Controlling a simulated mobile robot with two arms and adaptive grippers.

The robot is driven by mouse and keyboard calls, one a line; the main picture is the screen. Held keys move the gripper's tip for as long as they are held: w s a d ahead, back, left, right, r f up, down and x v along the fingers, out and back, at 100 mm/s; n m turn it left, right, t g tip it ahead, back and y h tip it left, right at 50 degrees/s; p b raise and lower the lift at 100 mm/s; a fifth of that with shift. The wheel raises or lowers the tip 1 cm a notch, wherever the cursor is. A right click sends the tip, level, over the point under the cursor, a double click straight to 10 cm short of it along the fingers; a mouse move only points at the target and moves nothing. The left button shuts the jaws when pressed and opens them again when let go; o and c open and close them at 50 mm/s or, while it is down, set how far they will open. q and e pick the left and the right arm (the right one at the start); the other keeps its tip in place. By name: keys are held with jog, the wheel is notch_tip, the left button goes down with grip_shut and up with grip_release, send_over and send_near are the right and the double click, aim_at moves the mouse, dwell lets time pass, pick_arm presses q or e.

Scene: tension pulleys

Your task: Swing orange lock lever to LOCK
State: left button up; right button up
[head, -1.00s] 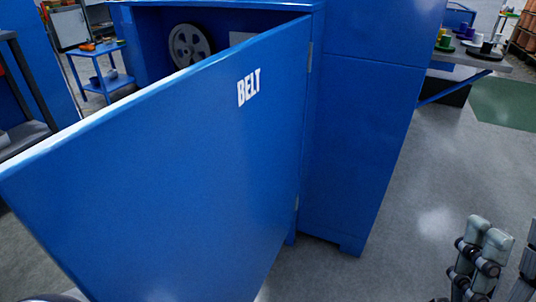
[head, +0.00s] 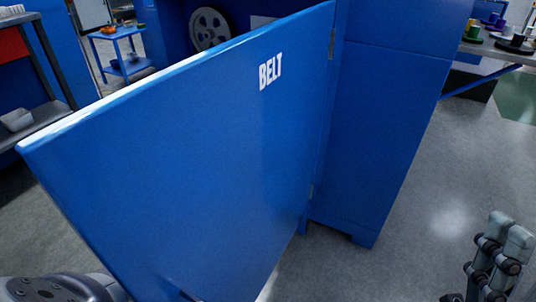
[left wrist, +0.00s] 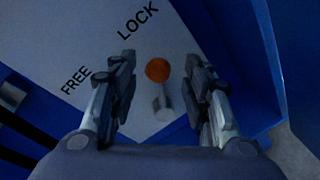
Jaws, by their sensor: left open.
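The orange knob (left wrist: 158,70) of the lock lever shows in the left wrist view. Its short grey shaft (left wrist: 162,103) runs down from the knob on a pale plate (left wrist: 185,45). The plate is lettered FREE (left wrist: 75,80) at left and LOCK (left wrist: 138,20) higher up; the knob is to the lower right of LOCK. My left gripper (left wrist: 160,62) is open, with one finger on each side of the knob. I cannot tell whether either finger touches it. The head view does not show the lever. My right gripper (head: 497,262) is partly in view at the lower right.
The open blue door marked BELT (head: 180,150) fills the middle of the head view, hinged to a blue cabinet (head: 385,130). A grey pulley (head: 210,28) shows inside. A blue cart (head: 118,50) and a shelf (head: 30,130) stand at left. Floor (head: 430,190) is clear at right.

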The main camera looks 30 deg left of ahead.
pick_arm(q)
jog(key=v, duration=0.9)
dwell(0.3)
